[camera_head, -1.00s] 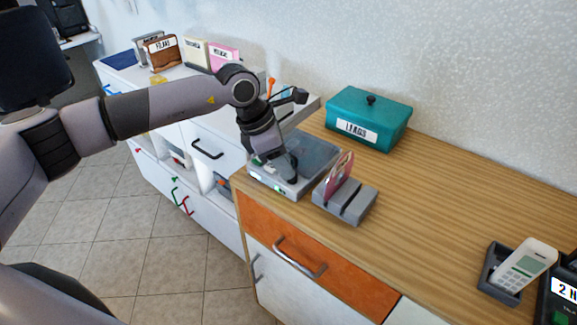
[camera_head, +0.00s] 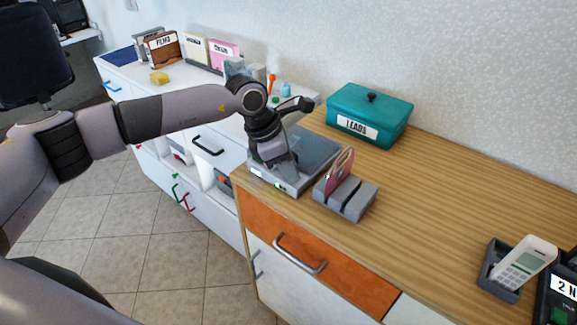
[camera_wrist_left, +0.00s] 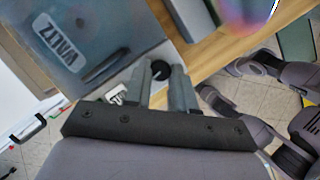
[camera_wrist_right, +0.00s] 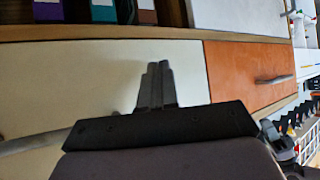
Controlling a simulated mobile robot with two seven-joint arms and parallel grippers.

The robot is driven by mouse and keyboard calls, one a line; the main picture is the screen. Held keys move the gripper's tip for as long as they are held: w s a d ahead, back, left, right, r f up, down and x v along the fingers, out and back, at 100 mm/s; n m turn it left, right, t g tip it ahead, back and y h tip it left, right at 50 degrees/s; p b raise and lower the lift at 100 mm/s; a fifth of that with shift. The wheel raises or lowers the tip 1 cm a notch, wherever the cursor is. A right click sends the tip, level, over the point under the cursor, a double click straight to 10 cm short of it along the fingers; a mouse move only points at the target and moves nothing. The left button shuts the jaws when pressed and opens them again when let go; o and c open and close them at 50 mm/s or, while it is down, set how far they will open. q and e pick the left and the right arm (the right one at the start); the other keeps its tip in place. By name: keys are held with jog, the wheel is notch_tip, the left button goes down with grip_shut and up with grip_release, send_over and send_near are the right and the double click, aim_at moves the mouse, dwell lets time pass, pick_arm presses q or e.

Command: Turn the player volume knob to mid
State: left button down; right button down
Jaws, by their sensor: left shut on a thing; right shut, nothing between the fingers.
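The player (camera_head: 318,148) is a flat grey box with a dark lid, at the left end of the wooden counter. In the left wrist view its lid (camera_wrist_left: 95,25) bears a label reading WALTZ. The volume knob (camera_wrist_left: 160,69) is small, round and dark, at the player's front edge. My left gripper (camera_wrist_left: 163,76) is shut on the knob, one finger on each side; in the head view the gripper (camera_head: 285,168) hides the knob. The knob's setting cannot be read. My right gripper (camera_wrist_right: 157,72) is shut and empty before the cabinet front, outside the head view.
A grey slotted holder (camera_head: 352,203) with a pinkish disc (camera_head: 339,172) stands close right of the player. A teal LEADS box (camera_head: 368,115) stands behind. A phone (camera_head: 525,262) in its cradle is at far right. The middle counter is clear.

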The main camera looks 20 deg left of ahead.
pick_arm(q)
jog(key=m+b, duration=0.2)
jog(key=m+g+b, duration=0.1)
jog(key=m+b, duration=0.1)
jog(key=shift+w+f+g+h, duration=0.2)
jog(key=shift+g+h, duration=0.1)
jog(key=m+g+b, duration=0.1)
jog(key=m+b, duration=0.1)
jog(key=m, duration=0.1)
jog(key=shift+w+r+m+b, duration=0.1)
jog(key=shift+w+m+b, duration=0.05)
jog(key=shift+m+b, duration=0.25)
jog(key=m, duration=0.1)
jog(key=m+g+b, duration=0.1)
jog(key=m, duration=0.1)
jog(key=shift+w+d+r+m+g, duration=0.1)
jog(key=shift+w+m+g, duration=0.05)
jog(key=shift+m+g, duration=0.15)
jog(key=shift+m+g+y+b, duration=0.35)
jog(key=shift+m+y, duration=0.15)
jog(key=shift+m, duration=0.5)
jog(key=m, duration=0.2)
jog(key=m+g+y, duration=0.1)
jog(key=m, duration=0.1)
jog(key=shift+w+d+r, duration=0.1)
jog(key=shift+w+d, duration=0.05)
jog(key=shift+m+y, duration=0.5)
jog(key=shift+m, duration=0.5)
